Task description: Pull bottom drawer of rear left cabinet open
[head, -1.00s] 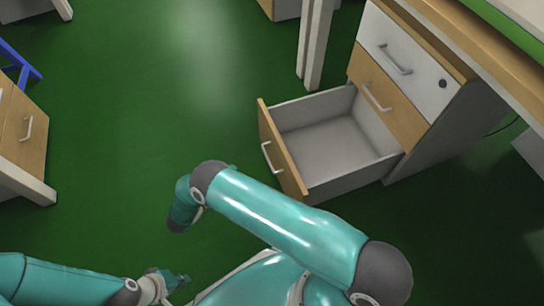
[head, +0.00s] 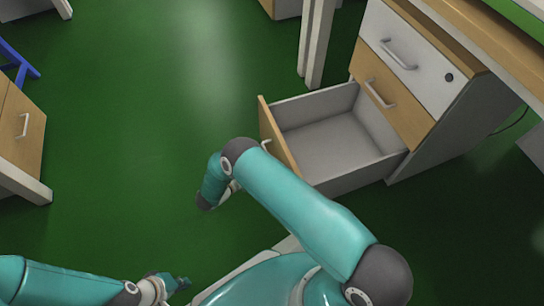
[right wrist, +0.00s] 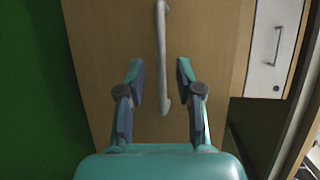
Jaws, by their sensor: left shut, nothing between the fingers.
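A cabinet (head: 410,75) stands under a desk at the upper right of the head view. Its bottom drawer (head: 335,145) is pulled out, empty, with a wooden front and a grey handle partly hidden by my right arm. In the right wrist view a wooden drawer front (right wrist: 95,60) with a long grey handle (right wrist: 161,50) fills the middle. My right gripper (right wrist: 160,75) is open, with its fingers on either side of the handle's lower end; I cannot tell whether they touch it. My left gripper (head: 182,283) is shut and empty at the lower left of the head view.
Another wooden cabinet (head: 20,130) stands at the left edge. A white table leg (head: 318,45) stands close behind the open drawer. The green floor (head: 140,120) between the cabinets is clear.

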